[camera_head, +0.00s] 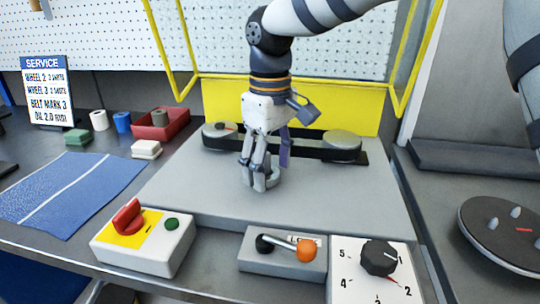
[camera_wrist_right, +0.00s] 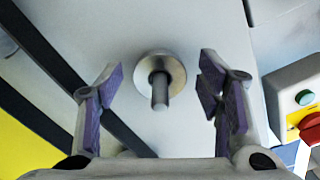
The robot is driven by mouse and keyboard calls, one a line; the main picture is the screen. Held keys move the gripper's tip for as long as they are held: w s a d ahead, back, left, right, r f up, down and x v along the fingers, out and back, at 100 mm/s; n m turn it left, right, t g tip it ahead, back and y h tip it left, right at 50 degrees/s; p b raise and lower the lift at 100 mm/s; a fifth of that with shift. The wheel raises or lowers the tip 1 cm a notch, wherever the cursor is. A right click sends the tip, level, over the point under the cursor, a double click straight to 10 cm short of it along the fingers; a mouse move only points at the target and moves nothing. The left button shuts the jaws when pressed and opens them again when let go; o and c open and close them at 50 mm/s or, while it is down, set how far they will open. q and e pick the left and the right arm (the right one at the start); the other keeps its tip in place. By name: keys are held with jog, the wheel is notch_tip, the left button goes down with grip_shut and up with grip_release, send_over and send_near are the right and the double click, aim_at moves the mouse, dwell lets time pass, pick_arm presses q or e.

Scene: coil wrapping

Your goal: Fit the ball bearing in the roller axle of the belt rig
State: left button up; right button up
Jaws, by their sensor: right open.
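My right gripper (camera_head: 260,182) points down over the grey plate of the belt rig (camera_head: 185,190), in front of the belt. In the right wrist view its two purple-padded fingers stand apart. A shiny metal ring (camera_wrist_right: 176,66), which looks like the ball bearing, lies between and beyond the fingertips, around a grey pin (camera_wrist_right: 160,95), which looks like the roller axle. No finger visibly touches the ring. How deep the ring sits on the pin cannot be told. In the head view the fingers partly cover a grey round part (camera_head: 271,181). My left gripper is not in view.
The black belt runs behind my gripper between a left roller (camera_head: 220,129) and a right roller (camera_head: 342,141). A yellow guard frame (camera_head: 350,105) stands behind.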

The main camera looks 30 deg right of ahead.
notch_tip(320, 180, up, 12)
jog(key=shift+f, duration=0.15)
dwell(0.5)
